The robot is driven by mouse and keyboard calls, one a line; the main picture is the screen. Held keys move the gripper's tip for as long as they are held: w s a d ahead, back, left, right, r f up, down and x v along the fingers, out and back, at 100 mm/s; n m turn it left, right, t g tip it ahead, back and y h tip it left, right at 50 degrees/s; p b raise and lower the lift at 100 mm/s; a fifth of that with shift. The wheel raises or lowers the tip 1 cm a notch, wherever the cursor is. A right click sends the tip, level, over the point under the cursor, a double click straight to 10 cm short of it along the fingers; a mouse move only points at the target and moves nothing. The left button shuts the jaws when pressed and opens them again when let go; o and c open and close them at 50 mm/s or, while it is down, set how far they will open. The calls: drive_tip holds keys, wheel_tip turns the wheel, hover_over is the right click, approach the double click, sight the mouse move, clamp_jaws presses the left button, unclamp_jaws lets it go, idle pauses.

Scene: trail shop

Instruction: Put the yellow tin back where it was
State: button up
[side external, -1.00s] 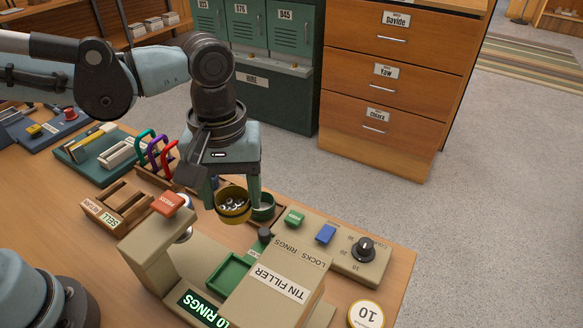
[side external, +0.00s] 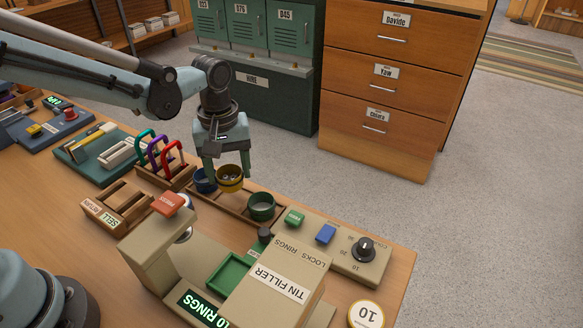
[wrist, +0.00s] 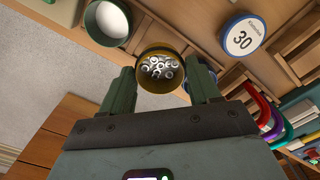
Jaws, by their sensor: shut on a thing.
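The yellow tin (side external: 230,181) is an open round cup with several small silver rings inside. My gripper (side external: 226,169) is shut on it, with one finger on each side of its wall. In the wrist view the tin (wrist: 160,88) is between the two fingers (wrist: 160,85). In the side view the tin is over or in the wooden tin rack (side external: 238,210), between the blue tin (side external: 204,182) at left and the green tin (side external: 261,206) at right. I cannot tell whether its base touches the rack.
The tin filler (side external: 278,284) stands in front, its display reading 10 RINGS and its green tray (side external: 230,271) empty. Coloured locks (side external: 160,152) hang just left of the rack. A round lid marked 30 (wrist: 243,37) shows in the wrist view.

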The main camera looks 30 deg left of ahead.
sight(231, 182)
drive_tip(key=shift+f, duration=1.9)
drive_tip(key=shift+f, duration=0.15)
drive_tip(key=o, duration=1.1)
drive_tip(key=shift+o, duration=0.2)
wheel_tip(231, 182, up, 12)
drive_tip(key=s+a+m+t, duration=0.7)
drive_tip(key=s+m, duration=0.2)
drive_tip(key=shift+s+a, duration=0.15)
